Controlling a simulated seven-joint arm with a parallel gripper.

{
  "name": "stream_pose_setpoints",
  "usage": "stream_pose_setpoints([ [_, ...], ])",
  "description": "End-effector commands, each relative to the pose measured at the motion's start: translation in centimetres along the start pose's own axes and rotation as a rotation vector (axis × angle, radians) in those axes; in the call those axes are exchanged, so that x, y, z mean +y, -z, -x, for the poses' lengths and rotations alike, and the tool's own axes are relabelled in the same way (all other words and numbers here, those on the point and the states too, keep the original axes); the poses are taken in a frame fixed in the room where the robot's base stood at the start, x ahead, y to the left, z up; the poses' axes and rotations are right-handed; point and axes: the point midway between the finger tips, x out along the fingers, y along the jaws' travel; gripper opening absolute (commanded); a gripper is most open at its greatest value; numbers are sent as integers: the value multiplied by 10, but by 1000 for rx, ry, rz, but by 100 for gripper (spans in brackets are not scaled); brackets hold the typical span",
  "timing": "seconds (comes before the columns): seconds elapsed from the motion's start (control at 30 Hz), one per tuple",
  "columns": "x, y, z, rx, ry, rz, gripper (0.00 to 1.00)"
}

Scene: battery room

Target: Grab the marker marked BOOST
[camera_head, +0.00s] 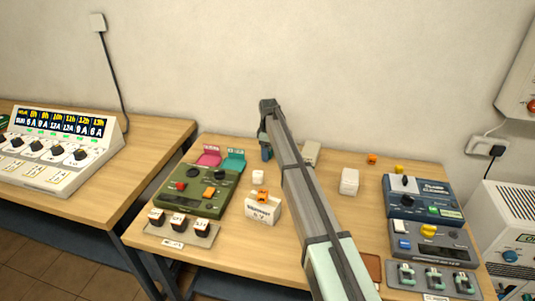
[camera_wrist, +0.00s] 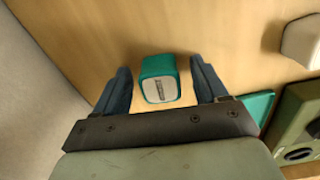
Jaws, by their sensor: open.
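A teal block-shaped marker (camera_wrist: 159,79) with a pale label stands on the wooden table in the wrist view. The label's print is too small to read, so I cannot tell whether it says BOOST. My gripper (camera_wrist: 160,85) is open, with one dark blue finger on each side of the marker and a small gap to each. In the head view my gripper (camera_head: 266,152) is low near the back edge of the table, and the marker cannot be made out there.
A teal pad (camera_head: 233,160) and a pink pad (camera_head: 208,155) lie left of my gripper, behind a green control box (camera_head: 197,189). A white block (camera_head: 258,176) stands in front. A white box (camera_head: 349,181) and blue-grey devices (camera_head: 425,197) stand right. The wall is close behind.

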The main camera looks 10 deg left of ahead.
Motion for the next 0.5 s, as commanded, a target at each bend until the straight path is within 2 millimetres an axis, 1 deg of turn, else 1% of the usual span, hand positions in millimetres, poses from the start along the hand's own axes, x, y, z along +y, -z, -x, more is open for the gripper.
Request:
stream_pose_setpoints([
  [0.17, 0, 0, 0, 0, -1, 0, 72],
  [0.5, 0, 0, 0, 0, 0, 0, 41],
])
